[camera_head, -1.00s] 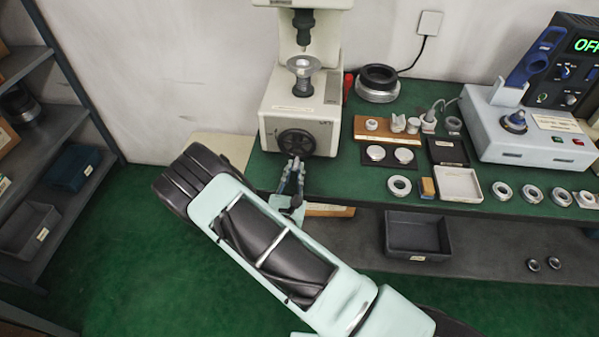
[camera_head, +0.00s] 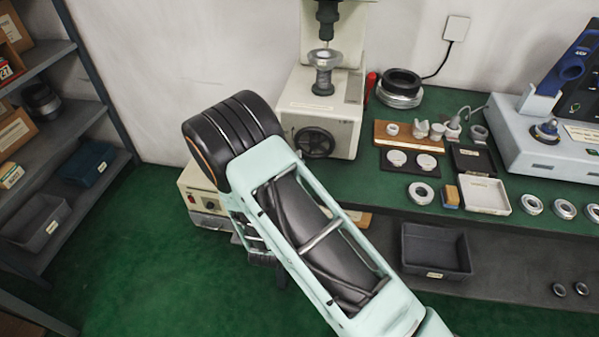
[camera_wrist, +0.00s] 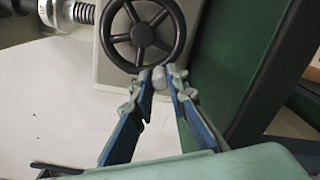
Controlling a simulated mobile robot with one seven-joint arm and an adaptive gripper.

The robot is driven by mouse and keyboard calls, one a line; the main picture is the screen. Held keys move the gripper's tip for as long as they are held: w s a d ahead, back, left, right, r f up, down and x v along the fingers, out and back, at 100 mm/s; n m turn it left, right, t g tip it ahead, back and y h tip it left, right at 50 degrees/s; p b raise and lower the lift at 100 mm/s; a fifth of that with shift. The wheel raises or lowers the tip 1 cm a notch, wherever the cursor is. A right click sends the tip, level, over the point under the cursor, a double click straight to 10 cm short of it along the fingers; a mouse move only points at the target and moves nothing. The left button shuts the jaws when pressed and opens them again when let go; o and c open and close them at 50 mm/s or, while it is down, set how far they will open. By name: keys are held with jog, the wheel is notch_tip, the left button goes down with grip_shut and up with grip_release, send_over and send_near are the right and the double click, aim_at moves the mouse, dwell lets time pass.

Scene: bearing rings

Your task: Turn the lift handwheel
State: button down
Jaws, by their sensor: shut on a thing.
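The black spoked handwheel (camera_head: 315,143) is on the front of the cream machine (camera_head: 345,118), low on its base. In the wrist view the handwheel (camera_wrist: 143,30) is close, at the top middle. A small light-grey knob (camera_wrist: 159,78) shows at its lower rim. My gripper (camera_wrist: 161,77) has its two blue-grey fingers closed on either side of this knob. In the head view my arm hides the gripper, and no fingers show at the wheel there.
The green bench (camera_head: 360,187) holds rings and a white tray (camera_head: 484,195) to the right of the machine. A dark bin (camera_head: 436,250) sits on the shelf below. A control box (camera_head: 207,203) stands left of my arm. Shelves (camera_head: 50,115) are at far left.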

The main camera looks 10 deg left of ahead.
aim_at(296, 143)
jog(key=m+b, duration=0.2)
jog(key=a+r+m+b, duration=0.1)
jog(key=m+b, duration=0.1)
jog(key=shift+r+b, duration=0.2)
jog(key=shift+b, duration=0.2)
jog(key=m+b, duration=0.1)
jog(key=r+m+b, duration=0.1)
jog(key=m+b, duration=0.1)
jog(key=shift+r+b, duration=0.3)
jog(key=shift+r, duration=0.15)
jog(key=c, duration=1.9)
grip_release()
jog(key=s, duration=1.2)
jog(key=shift+a+r, duration=0.1)
jog(key=shift+a, duration=0.1)
